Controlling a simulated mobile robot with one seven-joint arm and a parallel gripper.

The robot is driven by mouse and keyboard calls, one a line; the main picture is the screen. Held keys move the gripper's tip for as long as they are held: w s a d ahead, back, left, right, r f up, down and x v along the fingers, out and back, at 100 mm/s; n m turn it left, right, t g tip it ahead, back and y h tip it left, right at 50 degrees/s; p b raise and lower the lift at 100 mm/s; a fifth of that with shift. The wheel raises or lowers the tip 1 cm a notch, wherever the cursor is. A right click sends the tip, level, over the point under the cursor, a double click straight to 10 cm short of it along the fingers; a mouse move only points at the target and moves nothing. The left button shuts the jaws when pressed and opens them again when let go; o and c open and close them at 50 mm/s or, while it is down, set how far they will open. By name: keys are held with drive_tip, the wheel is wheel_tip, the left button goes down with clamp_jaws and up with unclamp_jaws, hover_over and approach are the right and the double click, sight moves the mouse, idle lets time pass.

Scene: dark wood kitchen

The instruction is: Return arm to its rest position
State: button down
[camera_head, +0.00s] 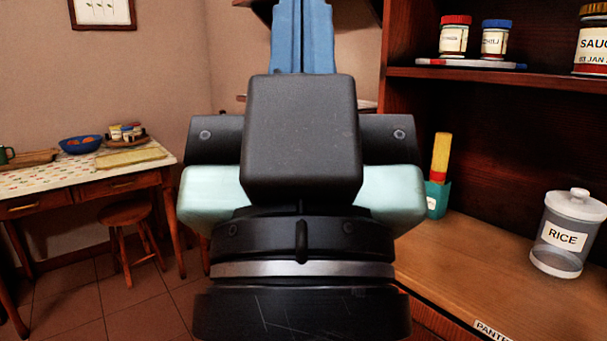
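My arm's end fills the middle of the head view, seen from behind. My gripper (302,140) shows as a black block with black side pieces and a pale teal hand body, above a black wrist with a silver ring. A blue upright shape (302,36) with folds or ridges rises above the block.
At right, a dark wood shelf unit (470,82) holds jars above a wooden counter (470,270) with a rice jar (563,236) and a teal container (437,198). At left stand a table (40,183) and a stool (127,213). Some tile floor (65,310) is clear at lower left.

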wheel_tip(320, 180, up, 32)
drive_tip(key=p, duration=2.9)
drive_tip(key=shift+f, duration=0.1)
